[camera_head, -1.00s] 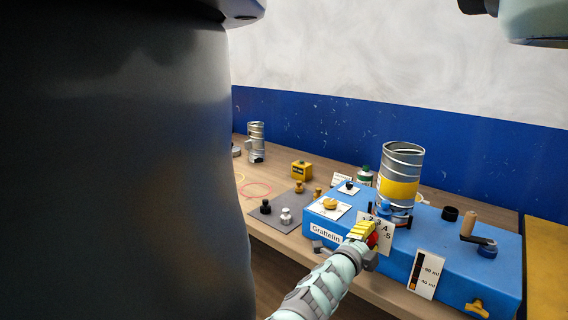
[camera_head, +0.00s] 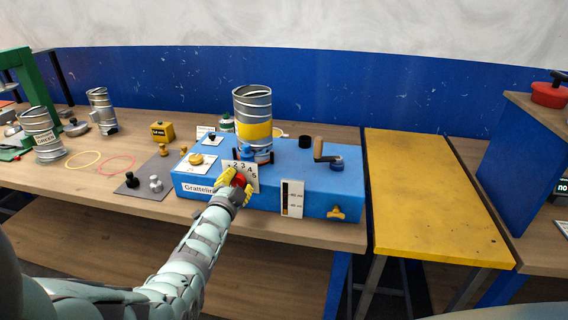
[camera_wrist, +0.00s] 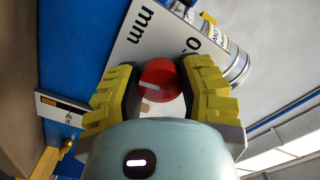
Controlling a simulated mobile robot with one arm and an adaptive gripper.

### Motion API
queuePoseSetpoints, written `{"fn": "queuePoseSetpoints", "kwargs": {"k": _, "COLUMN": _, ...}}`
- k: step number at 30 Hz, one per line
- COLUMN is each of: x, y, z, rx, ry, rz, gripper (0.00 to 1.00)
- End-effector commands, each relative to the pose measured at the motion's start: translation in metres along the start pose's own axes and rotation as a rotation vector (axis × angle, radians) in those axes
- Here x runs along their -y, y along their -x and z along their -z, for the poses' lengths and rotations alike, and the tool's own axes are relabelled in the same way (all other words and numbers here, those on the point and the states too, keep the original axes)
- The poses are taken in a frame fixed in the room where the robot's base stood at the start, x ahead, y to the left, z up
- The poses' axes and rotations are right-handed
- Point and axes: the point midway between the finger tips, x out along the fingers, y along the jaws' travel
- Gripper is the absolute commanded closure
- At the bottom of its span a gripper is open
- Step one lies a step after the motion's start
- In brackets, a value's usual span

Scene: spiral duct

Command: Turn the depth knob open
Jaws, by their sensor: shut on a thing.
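The depth knob (camera_head: 240,180) is a red round knob on the front of the blue machine (camera_head: 312,172), in front of a white dial plate (camera_head: 252,171) with numbers around it. In the wrist view the red knob (camera_wrist: 160,84) shows a pale pointer line, and the plate behind it reads "mm". My gripper (camera_head: 234,183) has its yellow fingers closed on both sides of the knob. In the wrist view the fingers (camera_wrist: 158,88) flank the red knob. They partly hide the knob and plate in the head view.
A metal spiral duct (camera_head: 253,112) with a yellow band stands on the machine. A crank (camera_head: 329,154) and a yellow knob (camera_head: 336,212) are at its right. Small knobs lie on a grey mat (camera_head: 139,172) at left. A yellow table (camera_head: 433,200) stands to the right.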

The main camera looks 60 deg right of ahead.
Motion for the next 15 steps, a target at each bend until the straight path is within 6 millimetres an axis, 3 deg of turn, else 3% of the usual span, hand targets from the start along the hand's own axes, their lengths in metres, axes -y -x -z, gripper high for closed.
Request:
{"fn": "queuePoseSetpoints", "kwargs": {"k": 7, "x": -0.0011, "y": 0.0014, "z": -0.0056, "rx": 0.015, "ry": -0.001, "rz": -0.004, "gripper": 0.97}}
{"fn": "queuePoseSetpoints", "kwargs": {"k": 8, "x": -0.0012, "y": 0.0015, "z": -0.0056, "rx": 0.015, "ry": -0.001, "rz": -0.004, "gripper": 0.57}}
{"fn": "queuePoseSetpoints", "kwargs": {"k": 15, "x": -0.0007, "y": 0.0009, "z": -0.0035, "rx": 0.009, "ry": -0.001, "rz": -0.003, "gripper": 0.32}}
